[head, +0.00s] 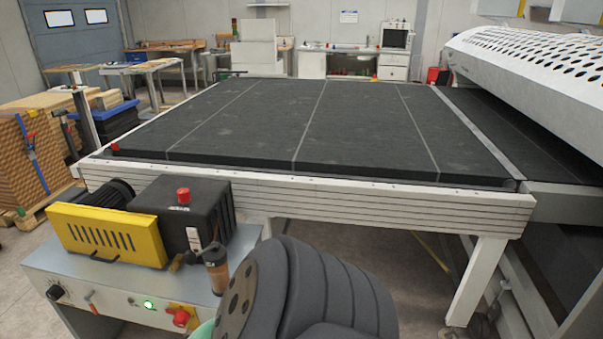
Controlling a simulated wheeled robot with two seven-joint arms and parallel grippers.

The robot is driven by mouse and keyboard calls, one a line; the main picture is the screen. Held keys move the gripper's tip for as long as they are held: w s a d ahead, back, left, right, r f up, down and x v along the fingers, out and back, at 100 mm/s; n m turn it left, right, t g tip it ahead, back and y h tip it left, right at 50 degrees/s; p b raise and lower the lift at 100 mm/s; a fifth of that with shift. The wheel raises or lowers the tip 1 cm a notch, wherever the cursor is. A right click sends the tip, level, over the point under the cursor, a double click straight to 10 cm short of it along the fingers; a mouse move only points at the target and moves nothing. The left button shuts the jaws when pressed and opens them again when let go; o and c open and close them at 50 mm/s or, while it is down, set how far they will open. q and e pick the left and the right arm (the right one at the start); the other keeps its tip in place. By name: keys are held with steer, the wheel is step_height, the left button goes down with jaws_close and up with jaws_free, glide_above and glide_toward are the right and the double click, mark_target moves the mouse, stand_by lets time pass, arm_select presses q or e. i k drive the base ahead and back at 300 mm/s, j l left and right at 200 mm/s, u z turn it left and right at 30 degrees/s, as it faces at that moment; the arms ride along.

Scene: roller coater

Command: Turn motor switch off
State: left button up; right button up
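A red rotary switch on a yellow plate (181,317) sits at the lower right of the front panel of a grey control cabinet (110,315). Left of it, a green lamp (148,305) is lit. Farther left are a small orange-red lever (90,300) and a black knob (57,293) on a white dial. No labels are readable, so I cannot tell for certain which control is the motor switch. A dark ribbed part of my arm covers the bottom middle, close to the cabinet's right end. Neither gripper is in view.
On the cabinet stand a yellow guard (108,235), a black motor (105,193) and a black box (185,212) with a red knob. A brown bottle-like part (216,270) hangs near my arm. Behind is a wide dark conveyor table (300,125); floor is open beneath it.

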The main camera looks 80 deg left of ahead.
mark_target(182, 318)
steer(key=u, duration=3.85)
